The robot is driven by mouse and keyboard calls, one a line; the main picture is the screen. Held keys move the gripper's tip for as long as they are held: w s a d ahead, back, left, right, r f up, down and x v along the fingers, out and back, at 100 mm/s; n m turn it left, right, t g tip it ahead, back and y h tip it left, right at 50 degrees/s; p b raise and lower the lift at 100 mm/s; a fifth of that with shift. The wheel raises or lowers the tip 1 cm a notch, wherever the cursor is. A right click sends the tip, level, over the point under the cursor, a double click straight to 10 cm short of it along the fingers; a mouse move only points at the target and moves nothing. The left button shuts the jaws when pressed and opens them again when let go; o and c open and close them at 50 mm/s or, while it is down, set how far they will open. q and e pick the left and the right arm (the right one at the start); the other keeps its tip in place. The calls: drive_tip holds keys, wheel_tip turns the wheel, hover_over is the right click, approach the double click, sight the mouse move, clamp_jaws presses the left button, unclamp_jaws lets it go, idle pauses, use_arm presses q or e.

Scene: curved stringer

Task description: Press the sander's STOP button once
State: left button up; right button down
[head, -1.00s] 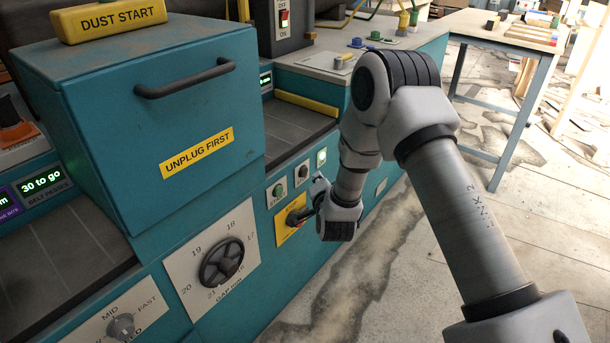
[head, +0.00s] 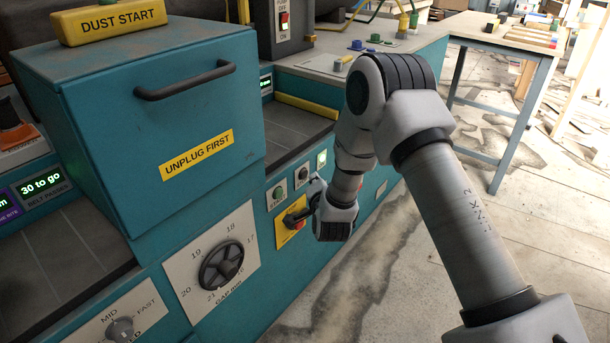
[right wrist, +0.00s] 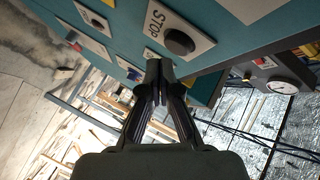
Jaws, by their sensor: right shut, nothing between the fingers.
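The STOP button (right wrist: 179,41) is a dark round button on a pale plate marked STOP, close up in the right wrist view. In the head view a small dark button on a pale plate (head: 301,172) on the teal sander front looks like it, but its label is too small to read. My right gripper (right wrist: 159,68) is shut and empty. Its fingertips are beside the STOP plate, and no contact with the button shows. In the head view the right gripper (head: 302,213) is at the panel by a yellow plate (head: 289,232), partly covering it. My left gripper is out of view.
A green button (head: 277,192) and a lit square (head: 321,158) flank the dark button. A gap dial (head: 222,264) is to the left, below a teal hood (head: 160,120) with a handle. Open floor lies right of the machine, with a bench (head: 500,35) behind.

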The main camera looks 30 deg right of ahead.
drive_tip(key=shift+w, duration=0.1)
idle(0.5)
drive_tip(key=shift+w+a, duration=0.2)
drive_tip(key=shift+w, duration=0.1)
drive_tip(key=shift+w+a, duration=0.15)
drive_tip(key=shift+w, duration=0.25)
idle(0.5)
drive_tip(key=shift+s, duration=0.1)
drive_tip(key=shift+s+d, duration=0.35)
drive_tip(key=shift+s, duration=0.35)
drive_tip(key=s, duration=0.1)
drive_tip(key=s+d, duration=0.1)
drive_tip(key=s, duration=0.1)
drive_tip(key=s+d, duration=0.1)
drive_tip(key=shift+s, duration=0.3)
idle(0.9)
